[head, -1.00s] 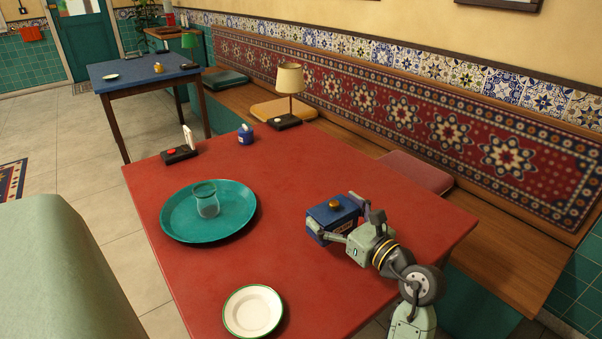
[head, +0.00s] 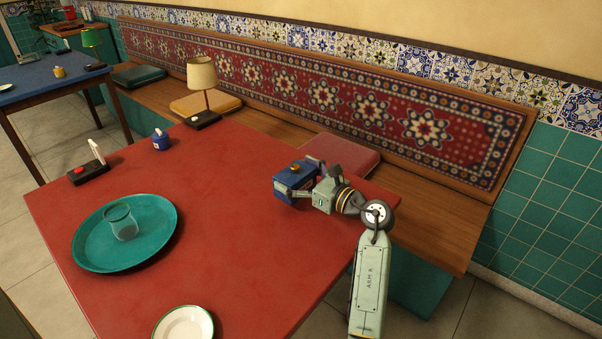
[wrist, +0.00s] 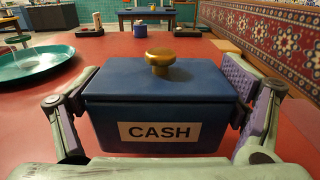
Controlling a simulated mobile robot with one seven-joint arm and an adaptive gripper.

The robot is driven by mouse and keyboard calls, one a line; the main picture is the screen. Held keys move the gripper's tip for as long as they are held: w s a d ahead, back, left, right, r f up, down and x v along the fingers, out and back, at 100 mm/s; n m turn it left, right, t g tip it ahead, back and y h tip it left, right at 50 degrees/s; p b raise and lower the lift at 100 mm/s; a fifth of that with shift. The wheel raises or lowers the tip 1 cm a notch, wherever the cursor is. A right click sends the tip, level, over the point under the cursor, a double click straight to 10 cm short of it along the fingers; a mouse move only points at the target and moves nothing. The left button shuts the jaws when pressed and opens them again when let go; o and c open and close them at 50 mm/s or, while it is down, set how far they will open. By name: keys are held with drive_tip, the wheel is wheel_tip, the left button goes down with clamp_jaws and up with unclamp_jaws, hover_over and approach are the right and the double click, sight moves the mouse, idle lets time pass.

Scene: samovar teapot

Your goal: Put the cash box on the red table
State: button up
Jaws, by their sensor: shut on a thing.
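The cash box (head: 290,177) is a blue lidded box with a brass knob. In the wrist view it (wrist: 163,100) fills the middle, with a CASH label on its near face. My gripper (head: 300,186) is shut on the cash box, one finger on each side. The box is over the right part of the red table (head: 235,240) and looks level. I cannot tell whether its underside touches the tabletop.
A teal tray (head: 85,250) with a glass (head: 121,222) is at the left of the table, and a white plate (head: 184,325) at the near edge. A lamp (head: 202,80), a small blue pot (head: 160,139) and a black stand (head: 89,172) are farther back. The table's middle is clear.

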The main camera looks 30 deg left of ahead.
sight(303, 165)
drive_tip(key=w, duration=0.4)
drive_tip(key=shift+a+f+p, duration=0.1)
drive_tip(key=shift+a+p, duration=0.05)
drive_tip(key=shift+p, duration=0.15)
drive_tip(key=shift+f+p, duration=0.65)
drive_tip(key=shift+f, duration=1.2)
drive_tip(key=shift+f, duration=0.1)
drive_tip(key=o, duration=1.1)
drive_tip(key=shift+d, duration=0.3)
drive_tip(key=d+b, duration=0.1)
drive_tip(key=d, duration=0.2)
drive_tip(key=s+d+b, duration=0.1)
drive_tip(key=d, duration=0.3)
drive_tip(key=d+b, duration=0.1)
drive_tip(key=d, duration=0.3)
drive_tip(key=shift+s+d, duration=0.2)
drive_tip(key=shift+s, duration=0.15)
